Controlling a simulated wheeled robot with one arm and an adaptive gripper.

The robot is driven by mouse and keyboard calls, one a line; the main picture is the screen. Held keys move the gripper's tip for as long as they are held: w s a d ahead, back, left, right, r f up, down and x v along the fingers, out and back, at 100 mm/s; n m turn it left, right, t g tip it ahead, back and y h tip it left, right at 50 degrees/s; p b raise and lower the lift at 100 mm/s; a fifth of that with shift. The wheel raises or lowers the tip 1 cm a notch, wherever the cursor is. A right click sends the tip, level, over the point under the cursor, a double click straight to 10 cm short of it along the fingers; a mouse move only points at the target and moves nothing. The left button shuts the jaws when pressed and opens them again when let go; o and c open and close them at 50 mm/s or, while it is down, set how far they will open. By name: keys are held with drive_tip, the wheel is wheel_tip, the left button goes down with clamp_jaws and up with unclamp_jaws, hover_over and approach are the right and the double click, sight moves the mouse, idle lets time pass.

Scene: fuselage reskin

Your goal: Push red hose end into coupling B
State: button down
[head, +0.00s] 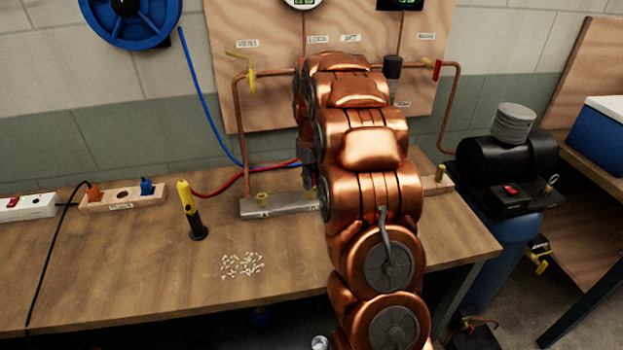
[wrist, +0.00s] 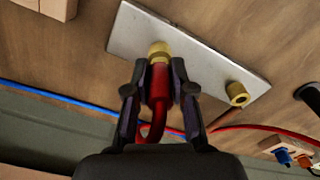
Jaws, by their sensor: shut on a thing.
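My gripper (wrist: 160,92) is shut on the red hose end (wrist: 158,82), with one dark finger on each side of it. The hose end's tip meets a brass coupling (wrist: 159,50) on the metal plate (wrist: 190,42). I cannot tell how far it is in, or read a letter by the coupling. A second brass coupling (wrist: 238,94) on the same plate is empty. In the head view the plate (head: 280,208) lies on the bench, with the empty coupling (head: 262,199) at its left. My arm hides the hose end there.
A yellow and black tool (head: 190,210) stands on the bench, left of small white bits (head: 242,264). A wooden socket block (head: 122,197) holds orange and blue plugs. A blue hose (head: 205,95) hangs from the reel. A black compressor (head: 505,165) stands at right. The front left bench is mostly clear.

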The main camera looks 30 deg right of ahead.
sight(311, 172)
drive_tip(key=shift+f, duration=0.45)
drive_tip(key=c, duration=0.9)
unclamp_jaws()
drive_tip(key=shift+r, duration=2.5)
